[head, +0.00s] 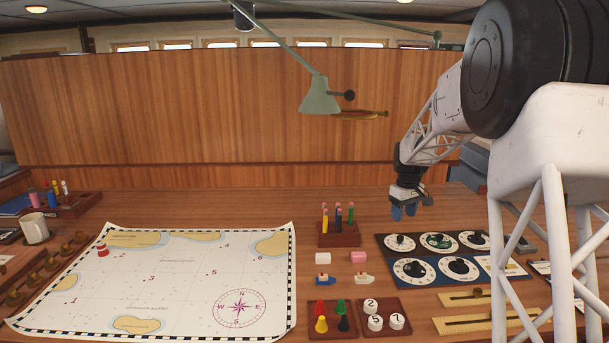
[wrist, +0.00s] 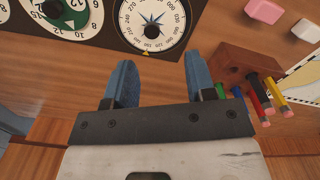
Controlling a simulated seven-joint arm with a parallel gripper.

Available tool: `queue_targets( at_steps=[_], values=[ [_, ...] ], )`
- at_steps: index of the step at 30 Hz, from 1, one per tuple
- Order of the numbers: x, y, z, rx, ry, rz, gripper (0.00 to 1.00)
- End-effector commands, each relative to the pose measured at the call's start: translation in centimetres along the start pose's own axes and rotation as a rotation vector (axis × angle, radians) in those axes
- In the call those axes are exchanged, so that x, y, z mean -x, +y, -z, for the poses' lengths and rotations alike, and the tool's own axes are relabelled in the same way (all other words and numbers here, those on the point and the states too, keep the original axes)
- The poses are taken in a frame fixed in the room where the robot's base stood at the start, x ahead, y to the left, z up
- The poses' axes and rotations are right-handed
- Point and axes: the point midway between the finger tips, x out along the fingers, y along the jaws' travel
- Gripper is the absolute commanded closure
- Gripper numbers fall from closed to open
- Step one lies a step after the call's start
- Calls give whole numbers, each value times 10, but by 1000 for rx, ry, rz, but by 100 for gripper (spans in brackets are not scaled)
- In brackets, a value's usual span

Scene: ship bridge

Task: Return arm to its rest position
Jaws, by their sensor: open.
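My gripper (head: 404,212) hangs above the wooden desk at the right of the head view, close to the back edge of the dial panel (head: 385,245). Its two blue fingers point down. In the wrist view my gripper (wrist: 160,85) has its fingers apart with nothing between them. A dial with a compass star (wrist: 152,28) lies beyond the fingertips. My white arm comes in from the right side of the head view.
A pencil block (head: 338,240) stands left of my gripper. A green lamp (head: 319,97) hangs over the desk. A chart (head: 180,280) covers the left.

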Motion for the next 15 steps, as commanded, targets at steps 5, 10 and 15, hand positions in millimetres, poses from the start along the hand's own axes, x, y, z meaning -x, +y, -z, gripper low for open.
queue_targets(
  at_steps=[5,10,15],
  values=[
    [23,-28,-20,-27,13,-10,49],
    [46,-60,-47,-62,28,-20,49],
    [65,-93,-76,-99,42,-27,49]
  ],
)
